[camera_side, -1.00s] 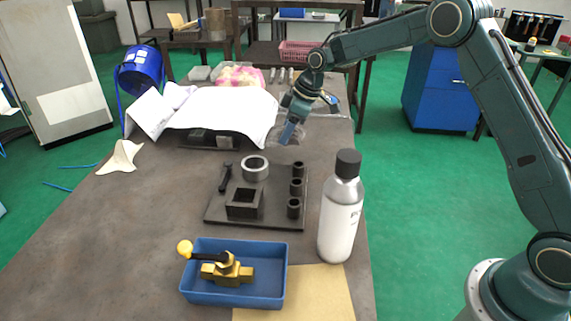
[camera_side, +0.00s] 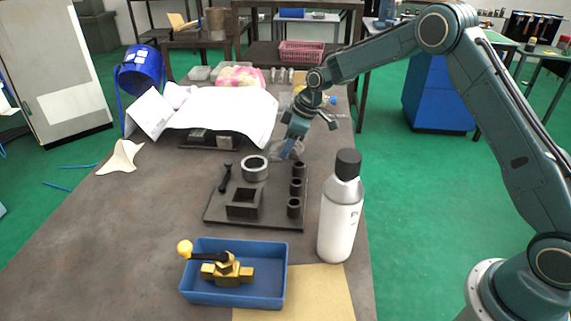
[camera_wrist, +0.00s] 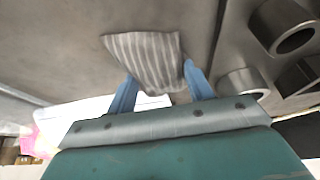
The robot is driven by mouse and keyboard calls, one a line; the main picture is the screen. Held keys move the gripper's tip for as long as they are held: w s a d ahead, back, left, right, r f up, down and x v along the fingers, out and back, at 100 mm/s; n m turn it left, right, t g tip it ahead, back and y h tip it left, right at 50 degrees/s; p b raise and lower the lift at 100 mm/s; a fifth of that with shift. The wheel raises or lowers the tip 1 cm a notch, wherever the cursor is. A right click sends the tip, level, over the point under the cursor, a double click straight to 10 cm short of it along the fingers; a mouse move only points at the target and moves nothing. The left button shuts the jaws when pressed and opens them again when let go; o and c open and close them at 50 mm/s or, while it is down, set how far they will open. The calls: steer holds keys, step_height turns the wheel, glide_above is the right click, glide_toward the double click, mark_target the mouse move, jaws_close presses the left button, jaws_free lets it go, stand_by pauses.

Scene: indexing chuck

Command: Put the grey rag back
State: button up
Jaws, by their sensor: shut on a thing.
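The grey striped rag (camera_wrist: 148,58) hangs between the two blue fingers of my gripper (camera_wrist: 160,76) in the wrist view. The gripper is shut on it, and the rag's free part spreads out past the fingertips. In the side view my gripper (camera_side: 288,152) points down over the table, just behind the dark fixture plate (camera_side: 232,216). There the rag is only a small, pale grey shape by the fingers. Whether it touches the table is hard to tell.
The plate carries a metal ring (camera_side: 255,168), a square block (camera_side: 244,204) and several dark sleeves. A white bottle (camera_side: 341,215) stands at its right. A blue tray (camera_side: 233,292) with a brass clamp is in front. White paper (camera_side: 225,115) lies behind.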

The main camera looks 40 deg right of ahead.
steer(key=shift+f, duration=0.15)
steer(key=o, duration=0.9)
steer(key=shift+o, duration=0.2)
steer(key=v, duration=1.2)
steer(key=shift+r, duration=0.25)
